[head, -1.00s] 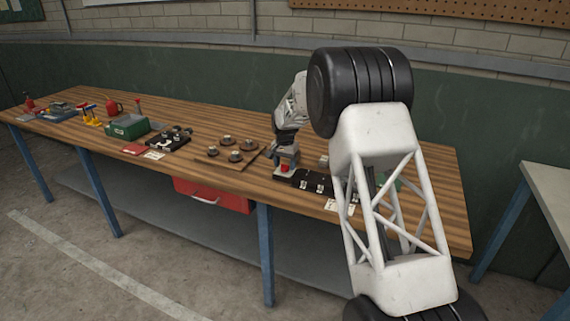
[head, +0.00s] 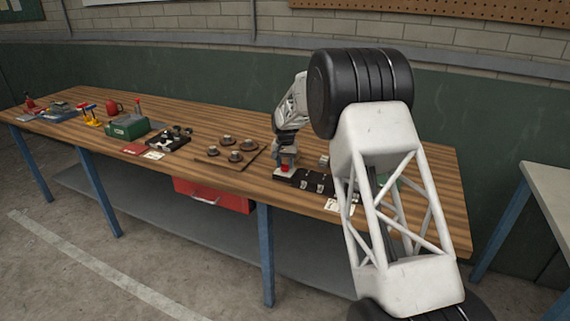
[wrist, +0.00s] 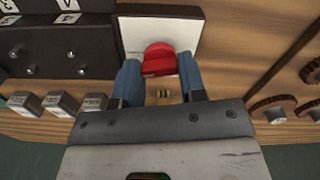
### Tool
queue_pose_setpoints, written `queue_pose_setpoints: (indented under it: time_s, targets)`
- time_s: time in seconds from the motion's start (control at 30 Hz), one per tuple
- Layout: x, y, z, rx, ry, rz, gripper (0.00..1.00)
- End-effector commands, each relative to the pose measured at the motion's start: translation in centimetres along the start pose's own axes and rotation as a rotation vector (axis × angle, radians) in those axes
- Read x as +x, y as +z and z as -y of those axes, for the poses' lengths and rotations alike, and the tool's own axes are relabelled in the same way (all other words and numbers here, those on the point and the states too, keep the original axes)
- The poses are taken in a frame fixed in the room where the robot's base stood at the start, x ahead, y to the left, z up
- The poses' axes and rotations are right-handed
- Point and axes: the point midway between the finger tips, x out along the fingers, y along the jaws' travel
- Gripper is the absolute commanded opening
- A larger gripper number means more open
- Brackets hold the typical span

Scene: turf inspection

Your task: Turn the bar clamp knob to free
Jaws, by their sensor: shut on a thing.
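The red knob (wrist: 160,60) sits at the middle of the wrist view, against a pale plate (wrist: 184,34) with a dark frame. My gripper (wrist: 160,82) has its two blue fingers on either side of the knob's near part and is shut on it. In the head view the knob shows as a small red spot (head: 285,168) below my gripper (head: 287,153), near the bench's front edge. The knob's markings and the clamp parts under it are hidden or too small to tell.
A black panel with white labels (wrist: 55,45) lies left of the knob in the wrist view, with several grey blocks (wrist: 62,103) nearby. Brown round parts (wrist: 272,108) lie to the right. A wooden board with dark discs (head: 230,152) and a green box (head: 128,127) stand further left on the bench.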

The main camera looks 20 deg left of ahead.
Motion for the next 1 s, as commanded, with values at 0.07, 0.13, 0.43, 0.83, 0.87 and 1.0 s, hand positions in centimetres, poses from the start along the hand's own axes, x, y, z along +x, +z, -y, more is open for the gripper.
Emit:
queue_pose_setpoints:
  time_s: [0.07, 0.13, 0.43, 0.83, 0.87, 1.0]
  targets:
    - [-0.08, -0.05, 0.03, -0.06, -0.001, -0.002, 0.14]
    - [-0.14, -0.05, 0.03, -0.123, -0.001, -0.003, 0.14]
    - [-0.13, -0.09, 0.03, -0.407, -0.001, -0.004, 0.14]
    - [-0.15, -0.09, 0.04, -0.787, 0.0, -0.004, 0.14]
    - [-0.14, -0.1, 0.04, -0.815, 0.0, -0.004, 0.14]
    - [-0.15, -0.11, 0.05, -0.948, 0.0, -0.004, 0.14]
